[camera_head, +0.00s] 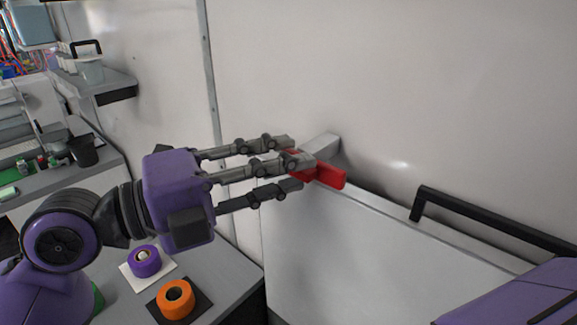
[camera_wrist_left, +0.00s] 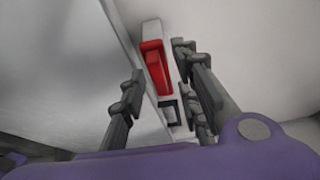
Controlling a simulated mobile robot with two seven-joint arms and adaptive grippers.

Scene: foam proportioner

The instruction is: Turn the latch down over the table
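The red latch (camera_head: 330,175) sits at a light grey bracket (camera_head: 325,147) on the wall, at the top edge of the white table panel (camera_head: 330,240). My left gripper (camera_head: 296,164) comes in from the left with its fingers spread, its tips at the near end of the latch and partly covering it. In the left wrist view the latch (camera_wrist_left: 155,65) shows between the spread fingers (camera_wrist_left: 158,75), with nothing clamped. I cannot tell whether a finger touches it. My right gripper is out of view; only a purple part of my right arm shows at lower right.
A black handle (camera_head: 490,220) stands along the panel's top edge to the right. A grey counter (camera_head: 225,275) at lower left holds a purple tape roll (camera_head: 145,260) and an orange one (camera_head: 175,298). A shelf (camera_head: 105,85) is at upper left. The wall above the latch is bare.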

